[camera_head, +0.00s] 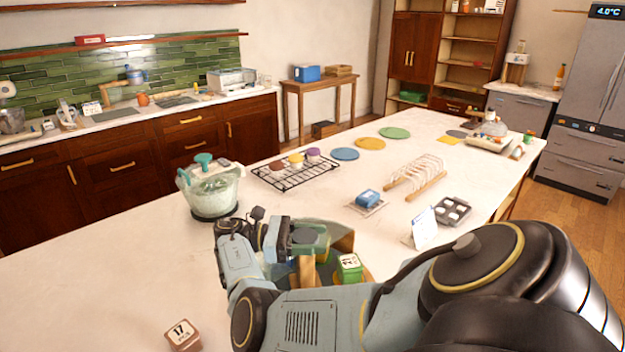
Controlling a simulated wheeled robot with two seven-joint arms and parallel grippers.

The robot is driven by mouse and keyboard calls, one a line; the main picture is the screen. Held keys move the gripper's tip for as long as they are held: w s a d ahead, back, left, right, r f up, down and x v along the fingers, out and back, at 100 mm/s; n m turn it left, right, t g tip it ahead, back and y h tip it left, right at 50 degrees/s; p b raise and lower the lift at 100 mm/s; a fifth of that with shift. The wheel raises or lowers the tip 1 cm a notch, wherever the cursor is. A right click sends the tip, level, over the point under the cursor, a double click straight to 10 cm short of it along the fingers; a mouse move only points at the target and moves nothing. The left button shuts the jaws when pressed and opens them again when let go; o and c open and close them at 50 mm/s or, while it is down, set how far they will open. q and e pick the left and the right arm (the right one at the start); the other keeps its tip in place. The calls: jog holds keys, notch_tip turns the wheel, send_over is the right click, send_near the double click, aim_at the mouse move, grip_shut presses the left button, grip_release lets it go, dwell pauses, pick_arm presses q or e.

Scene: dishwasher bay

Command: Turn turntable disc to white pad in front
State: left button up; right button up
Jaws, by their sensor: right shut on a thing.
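My right gripper (284,240) reaches in from the lower right over the long white counter and is shut on part of the turntable disc. The grip point itself is hidden by the fingers. The rest of the disc is covered by my right arm. No white pad can be made out near it. My left gripper is not in view.
A lidded glass bowl (210,186) stands just behind the gripper. A small block marked 17 (183,334) lies at the front left. A black rack (296,174), a wooden dish rack (416,177), a white card (424,228) and a muffin tin (452,211) stand farther back.

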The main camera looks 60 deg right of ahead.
jog(key=o, duration=1.4)
jog(key=shift+b+v, duration=3.7)
jog(key=shift+b, duration=0.75)
